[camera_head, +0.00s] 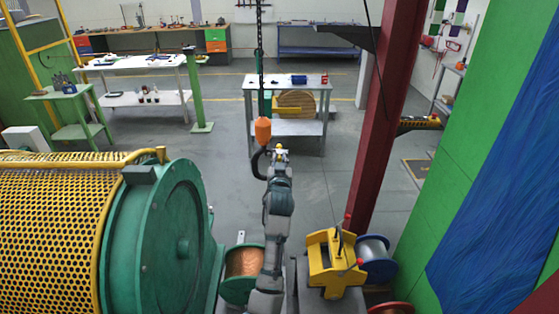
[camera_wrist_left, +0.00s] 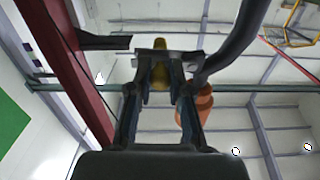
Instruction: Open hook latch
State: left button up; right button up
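An orange hoist block (camera_head: 263,132) hangs on a dark chain, with a dark curved hook (camera_head: 257,166) below it. In the left wrist view, the orange block (camera_wrist_left: 197,112) is at the right, behind the fingers, and the dark hook (camera_wrist_left: 236,48) curves up to the upper right. My left gripper (camera_head: 280,152) is raised beside the hook's opening. Its fingers (camera_wrist_left: 160,75) stand apart with a yellow piece (camera_wrist_left: 159,68), apparently the latch, between their tips. Whether they touch it is unclear. A grey bar crosses near the tips. My right gripper is not seen.
A yellow mesh guard (camera_head: 60,210) and green drum (camera_head: 175,240) stand at left. A yellow device (camera_head: 334,262) and wire spools are at lower right. A dark red column (camera_head: 385,110) rises at right. A grey table (camera_head: 288,84) stands behind the hook.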

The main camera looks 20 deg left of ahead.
pick_arm(q)
jog(key=o, duration=0.3)
jog(key=shift+o, duration=0.2)
jog(key=shift+d, duration=0.1)
jog(key=v, duration=0.7)
jog(key=shift+s+d+f, duration=0.1)
jog(key=shift+s, duration=0.05)
